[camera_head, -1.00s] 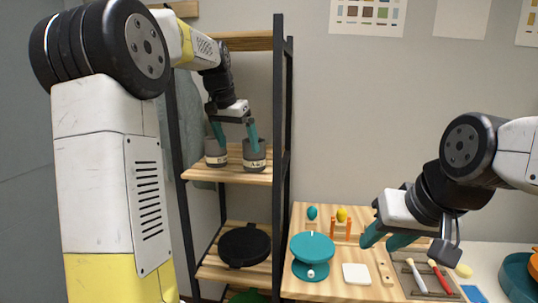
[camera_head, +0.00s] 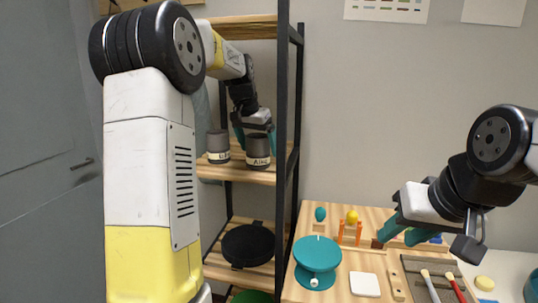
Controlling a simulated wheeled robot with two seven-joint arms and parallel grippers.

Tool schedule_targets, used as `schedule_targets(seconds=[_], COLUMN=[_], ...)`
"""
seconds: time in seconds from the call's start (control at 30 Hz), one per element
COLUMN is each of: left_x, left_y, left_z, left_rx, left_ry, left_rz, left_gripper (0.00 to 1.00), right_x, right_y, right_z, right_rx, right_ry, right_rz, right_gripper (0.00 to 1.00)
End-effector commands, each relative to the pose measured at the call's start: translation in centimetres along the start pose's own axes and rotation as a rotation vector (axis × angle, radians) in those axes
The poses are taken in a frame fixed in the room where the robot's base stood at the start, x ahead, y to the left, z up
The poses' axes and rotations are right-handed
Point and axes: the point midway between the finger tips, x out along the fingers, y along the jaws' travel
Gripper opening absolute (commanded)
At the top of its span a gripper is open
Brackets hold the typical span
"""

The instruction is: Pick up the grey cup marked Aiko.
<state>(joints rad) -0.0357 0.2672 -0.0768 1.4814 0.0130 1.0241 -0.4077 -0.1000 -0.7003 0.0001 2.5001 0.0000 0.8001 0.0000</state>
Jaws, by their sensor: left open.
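The grey cup marked Aiko (camera_head: 258,150) stands upright on the middle wooden shelf, with its pale name label facing me. A second grey cup (camera_head: 217,144) stands to its left; its label is too small to read surely. My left gripper (camera_head: 257,134) is open at the Aiko cup, one teal finger showing on each side of its upper part. The cup partly hides the fingertips, and I cannot tell whether they touch it. My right gripper (camera_head: 402,234) is open and empty above the wooden table, its teal fingers apart.
A black shelf post (camera_head: 282,120) rises just right of the Aiko cup. A black round item (camera_head: 248,245) lies on the lower shelf. The table holds a teal turntable (camera_head: 317,258), a white tile (camera_head: 364,284), a small orange rack (camera_head: 350,232) and brushes (camera_head: 430,287).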

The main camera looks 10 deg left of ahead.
Motion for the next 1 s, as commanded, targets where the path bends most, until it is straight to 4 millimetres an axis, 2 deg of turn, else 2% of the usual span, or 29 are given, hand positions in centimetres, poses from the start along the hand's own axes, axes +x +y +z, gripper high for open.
schedule_targets(seconds=[0.13,0.43,0.8,0.83,1.0], left_x=[1.9,2.2,2.2,2.2,2.1], left_y=[0.0,0.0,0.0,0.0,0.0], left_z=[0.1,0.0,0.0,0.0,-0.1], left_rx=[0.000,0.000,0.000,0.000,0.001], left_ry=[-0.002,0.001,0.001,0.000,0.002], left_rz=[0.001,0.000,0.000,0.000,0.000], left_gripper=[0.94,0.92,0.19,0.15,0.15], right_x=[0.0,0.0,0.0,0.0,0.0], right_y=[0.0,0.0,0.0,0.0,0.0], right_z=[0.0,0.0,0.0,0.0,0.0], right_rx=[0.000,0.000,0.000,0.000,0.000], right_ry=[0.000,0.000,0.000,0.000,0.000], right_rz=[0.000,0.000,0.000,0.000,0.000], right_gripper=[0.36,0.36,0.36,0.36,0.36])
